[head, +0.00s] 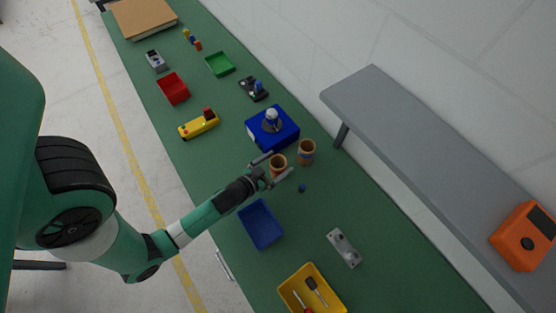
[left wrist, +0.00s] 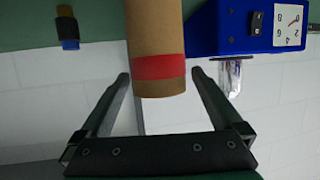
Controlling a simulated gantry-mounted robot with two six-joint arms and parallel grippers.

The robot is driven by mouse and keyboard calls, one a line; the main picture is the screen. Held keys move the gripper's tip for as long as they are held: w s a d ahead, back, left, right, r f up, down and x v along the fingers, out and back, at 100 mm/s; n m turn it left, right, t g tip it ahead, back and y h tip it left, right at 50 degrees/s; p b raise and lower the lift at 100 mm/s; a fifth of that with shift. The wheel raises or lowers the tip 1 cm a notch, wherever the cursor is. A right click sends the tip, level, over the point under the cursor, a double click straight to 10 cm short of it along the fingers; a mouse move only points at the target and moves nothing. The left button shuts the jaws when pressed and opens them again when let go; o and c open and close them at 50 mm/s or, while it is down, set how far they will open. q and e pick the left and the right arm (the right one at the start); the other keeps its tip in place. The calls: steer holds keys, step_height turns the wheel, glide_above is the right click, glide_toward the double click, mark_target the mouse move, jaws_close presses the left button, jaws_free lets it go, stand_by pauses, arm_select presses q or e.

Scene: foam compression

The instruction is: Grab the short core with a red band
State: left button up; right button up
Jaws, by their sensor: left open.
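A short cardboard core (head: 278,165) stands on the green table. The left wrist view shows it as a tan core (left wrist: 154,35) with a red band (left wrist: 158,67) near one end. My left gripper (head: 281,162) is open, with one finger on each side of this core. In the left wrist view, my left gripper's fingertips (left wrist: 160,75) flank the banded end, with a gap at each side. A second tan core (head: 306,150) stands just to the right, outside the fingers. My right gripper is not in view.
A blue device (head: 272,128) with a dial, also in the left wrist view (left wrist: 250,25), stands close behind the cores. A blue tray (head: 261,224), a yellow tray (head: 287,292) and a grey metal part (head: 344,248) lie nearer. A grey shelf (head: 420,135) runs along the right.

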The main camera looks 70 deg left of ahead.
mark_target(284, 159)
arm_select(q)
steer(key=x, duration=0.4)
steer(key=c, duration=1.3)
steer(key=shift+o, duration=0.2)
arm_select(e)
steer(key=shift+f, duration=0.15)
arm_select(q)
steer(key=shift+r, duration=0.1)
